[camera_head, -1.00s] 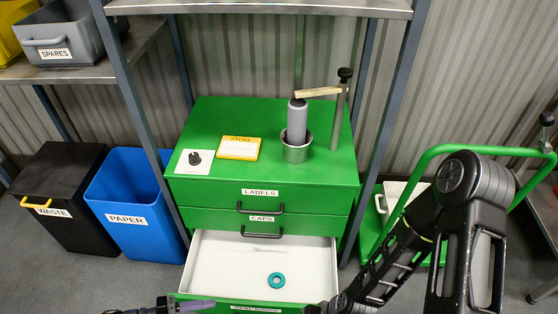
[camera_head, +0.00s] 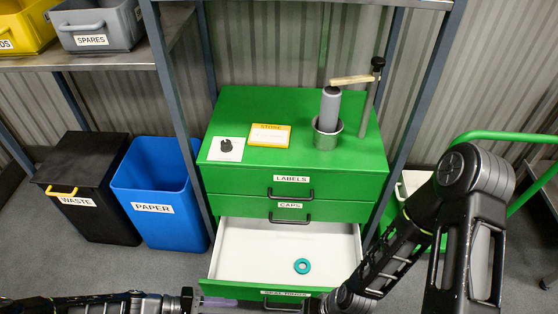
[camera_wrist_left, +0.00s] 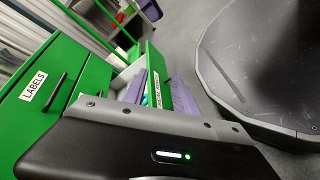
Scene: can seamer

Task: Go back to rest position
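My left arm comes in low along the bottom left of the head view. Its gripper (camera_head: 218,302) is in front of the open bottom drawer (camera_head: 240,232) of the green cabinet. In the left wrist view the two purple fingers (camera_wrist_left: 160,92) stand apart, with the drawer front and its label seen between them; I see nothing held. My right arm (camera_head: 400,240) is folded at the right of the head view, its wrist at the bottom edge; its gripper is out of view. A teal ring (camera_head: 302,266) lies in the white drawer.
On the green cabinet (camera_head: 240,105) are a can seamer (camera_head: 328,140), a yellow-edged card (camera_head: 270,135) and a white plate with a black knob (camera_head: 226,149). A blue paper bin (camera_head: 155,190) and black waste bin (camera_head: 85,185) stand left. A green cart (camera_head: 500,136) is right.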

